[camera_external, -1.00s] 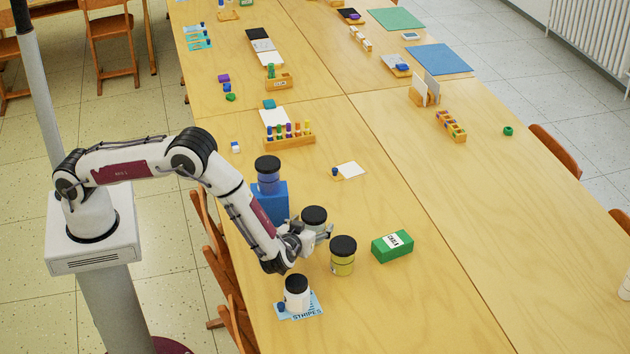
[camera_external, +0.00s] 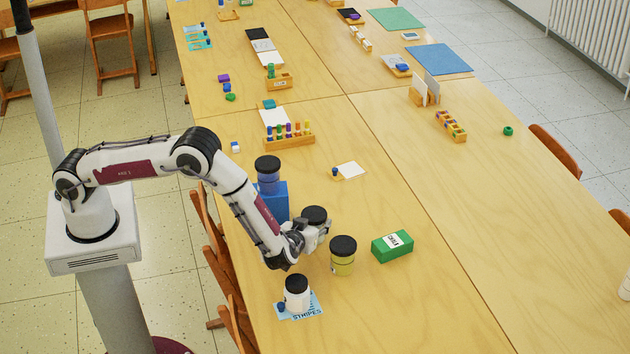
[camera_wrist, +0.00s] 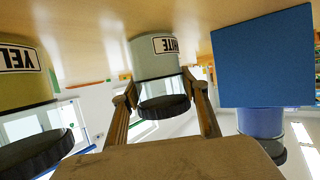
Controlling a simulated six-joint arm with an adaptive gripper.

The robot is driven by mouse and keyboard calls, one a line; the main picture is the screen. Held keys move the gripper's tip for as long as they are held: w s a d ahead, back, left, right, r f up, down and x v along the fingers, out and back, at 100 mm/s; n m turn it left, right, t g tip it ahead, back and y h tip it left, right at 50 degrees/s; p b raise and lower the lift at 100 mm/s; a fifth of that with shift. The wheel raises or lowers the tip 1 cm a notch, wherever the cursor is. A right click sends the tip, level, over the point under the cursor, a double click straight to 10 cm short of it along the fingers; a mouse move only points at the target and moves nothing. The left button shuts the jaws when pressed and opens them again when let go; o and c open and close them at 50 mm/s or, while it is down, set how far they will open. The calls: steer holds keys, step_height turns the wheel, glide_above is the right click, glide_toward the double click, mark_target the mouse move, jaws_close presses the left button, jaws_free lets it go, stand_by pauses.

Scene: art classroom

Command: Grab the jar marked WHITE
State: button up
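The jar marked WHITE, a pale jar with a black lid, stands on the table, its label partly readable as "ITE" in the wrist view (camera_wrist: 155,58). Its lid shows in the external view (camera_external: 314,214), while its body is mostly hidden by my gripper (camera_external: 318,232). In the wrist view, which is upside down, the two fingers (camera_wrist: 160,92) lie against both sides of this jar, just by the lid. My gripper looks shut on it. The jar appears to be still on the table.
A yellow-labelled jar (camera_external: 342,258) stands close to the right, also in the wrist view (camera_wrist: 22,75). A blue block with a blue jar (camera_external: 268,182) on top is just behind. A white jar (camera_external: 297,292) stands on a STRIPES card nearer the front. A green chalk box (camera_external: 392,246) lies farther right.

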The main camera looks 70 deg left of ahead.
steer(key=shift+r, duration=0.1)
stand_by(0.3)
steer(key=shift+r, duration=4.9)
